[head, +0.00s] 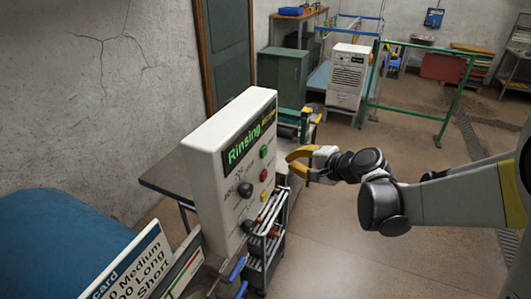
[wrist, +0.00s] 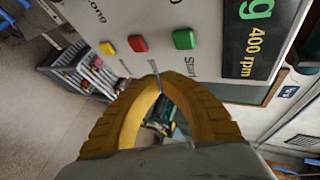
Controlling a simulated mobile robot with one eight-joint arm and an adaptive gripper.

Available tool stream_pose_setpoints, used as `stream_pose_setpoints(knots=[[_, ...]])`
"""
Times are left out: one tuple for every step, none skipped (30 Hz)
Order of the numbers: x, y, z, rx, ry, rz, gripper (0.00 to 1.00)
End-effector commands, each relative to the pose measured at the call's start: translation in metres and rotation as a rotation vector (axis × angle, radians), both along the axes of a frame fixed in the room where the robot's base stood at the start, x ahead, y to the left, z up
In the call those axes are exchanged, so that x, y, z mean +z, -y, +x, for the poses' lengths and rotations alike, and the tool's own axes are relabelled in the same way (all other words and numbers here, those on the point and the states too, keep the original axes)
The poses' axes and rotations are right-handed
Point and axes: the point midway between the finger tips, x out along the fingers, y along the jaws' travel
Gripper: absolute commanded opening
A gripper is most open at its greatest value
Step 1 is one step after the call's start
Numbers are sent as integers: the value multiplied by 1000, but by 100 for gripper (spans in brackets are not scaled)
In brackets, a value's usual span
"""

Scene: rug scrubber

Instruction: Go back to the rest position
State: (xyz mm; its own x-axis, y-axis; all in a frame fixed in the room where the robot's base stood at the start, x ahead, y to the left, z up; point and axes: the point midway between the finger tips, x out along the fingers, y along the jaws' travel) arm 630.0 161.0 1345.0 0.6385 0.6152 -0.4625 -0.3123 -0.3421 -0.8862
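My gripper (head: 290,162) has yellow fingers and is held in front of the white control box (head: 213,150), to the right of its button face. In the wrist view my gripper (wrist: 160,78) has its fingertips drawn together, with nothing held between them. The tips point at the panel just below the buttons; whether they touch it cannot be told. The display (head: 248,139) reads "Rinsing". In the wrist view the display (wrist: 252,40) shows "400 rpm". A green button (wrist: 185,39), a red button (wrist: 138,43) and a yellow button (wrist: 107,48) sit in a row.
A cart (head: 262,245) stands below the box. A sign (head: 135,268) and a blue rounded object (head: 50,245) are at the lower left. A green rail (head: 425,112) and a white cabinet (head: 347,77) stand behind. Open floor (head: 330,250) lies right of the cart.

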Motion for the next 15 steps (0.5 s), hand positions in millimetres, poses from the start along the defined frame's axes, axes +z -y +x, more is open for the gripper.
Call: stream_pose_setpoints(knots=[[0,0,0,0,0,0,0],[0,0,0,0,0,0,0],[0,0,0,0,0,0,0],[0,0,0,0,0,0,0],[0,0,0,0,0,0,0],[0,0,0,0,0,0,0],[0,0,0,0,0,0,0],[0,0,0,0,0,0,0],[0,0,0,0,0,0,0],[0,0,0,0,0,0,0],[0,0,0,0,0,0,0],[-1,0,-1,1,1,-5,0],[-3,1,-3,2,3,-13,0],[-6,2,-5,5,5,-25,0],[-11,5,-10,9,9,-49,0]])
